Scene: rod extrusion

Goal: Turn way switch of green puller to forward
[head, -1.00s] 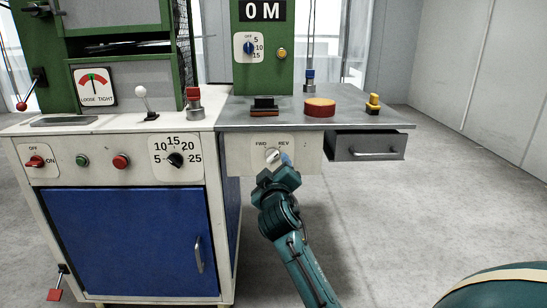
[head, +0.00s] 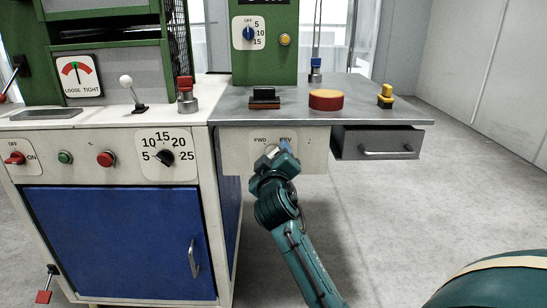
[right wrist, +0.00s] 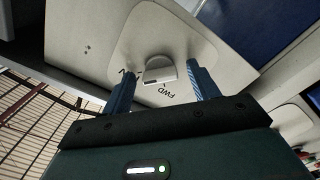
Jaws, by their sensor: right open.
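The way switch (right wrist: 160,69) is a pale round knob on a white plate (right wrist: 190,45) marked FWD and REV. In the head view this plate (head: 255,137) is on the front panel under the grey metal top. My right gripper (head: 280,149) is at the knob and partly covers it and the REV label. In the right wrist view, my open right gripper (right wrist: 161,72) has its blue fingers on either side of the knob, with gaps showing. The FWD label shows upside down; the other label is partly behind a finger. I cannot clearly tell where the knob points. My left gripper is out of view.
The slightly open grey drawer (head: 378,145) juts out right of the switch panel. A red round button (head: 326,100), a black switch (head: 264,98) and a yellow switch (head: 385,95) stand on the metal top (head: 225,106). A blue cabinet door (head: 120,240) is at left.

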